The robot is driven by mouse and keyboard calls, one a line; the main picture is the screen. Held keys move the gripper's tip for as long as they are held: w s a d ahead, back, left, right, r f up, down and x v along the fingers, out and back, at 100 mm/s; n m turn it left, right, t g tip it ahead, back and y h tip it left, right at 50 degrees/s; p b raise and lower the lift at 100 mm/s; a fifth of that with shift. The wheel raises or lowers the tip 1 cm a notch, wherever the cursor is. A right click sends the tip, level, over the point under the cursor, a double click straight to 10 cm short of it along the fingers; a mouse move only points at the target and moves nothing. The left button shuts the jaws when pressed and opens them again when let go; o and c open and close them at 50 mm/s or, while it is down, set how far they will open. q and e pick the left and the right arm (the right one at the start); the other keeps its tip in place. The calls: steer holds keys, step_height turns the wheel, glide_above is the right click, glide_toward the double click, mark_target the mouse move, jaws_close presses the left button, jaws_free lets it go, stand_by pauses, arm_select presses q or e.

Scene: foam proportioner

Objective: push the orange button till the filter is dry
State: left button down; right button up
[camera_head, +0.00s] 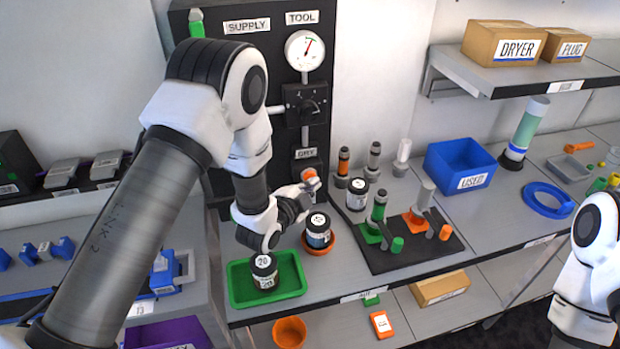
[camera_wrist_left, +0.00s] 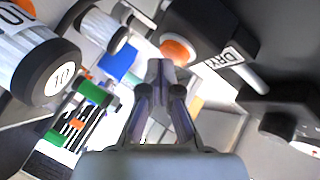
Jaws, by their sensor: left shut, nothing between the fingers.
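The orange button (camera_head: 309,174) sits on the dark panel under the DRY label. It also shows in the left wrist view (camera_wrist_left: 178,51), just beyond the fingertips. My left gripper (camera_head: 312,184) is shut and empty, with its tips right at the button's lower edge. I cannot tell whether they touch it or whether it is pressed in. A black-and-white canister (camera_head: 318,232) stands upright in an orange dish (camera_head: 332,246) below the button. I cannot tell whether it is the filter, or whether anything is wet. My right gripper is out of view.
A canister marked 20 (camera_head: 264,272) stands in a green tray (camera_head: 240,290) at the bench's front. A black mat (camera_head: 400,258) with green and orange fittings lies to the right. A blue USED bin (camera_head: 462,165) stands behind. The dial and knob are above the button.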

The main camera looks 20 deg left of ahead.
arm_select(q)
steer(key=shift+w+a, duration=0.25)
steer(key=shift+w, duration=0.1)
stand_by(0.7)
stand_by(0.4)
steer(key=shift+s+d, duration=0.5)
steer(key=shift+s, duration=0.2)
steer(key=shift+s+d+b, duration=0.25)
steer(key=shift+s+b, duration=0.05)
steer(key=shift+s, duration=0.1)
steer(key=shift+s+d, duration=0.6)
steer(key=shift+s, duration=0.25)
steer(key=shift+s+d, duration=0.55)
steer(key=shift+s, duration=0.3)
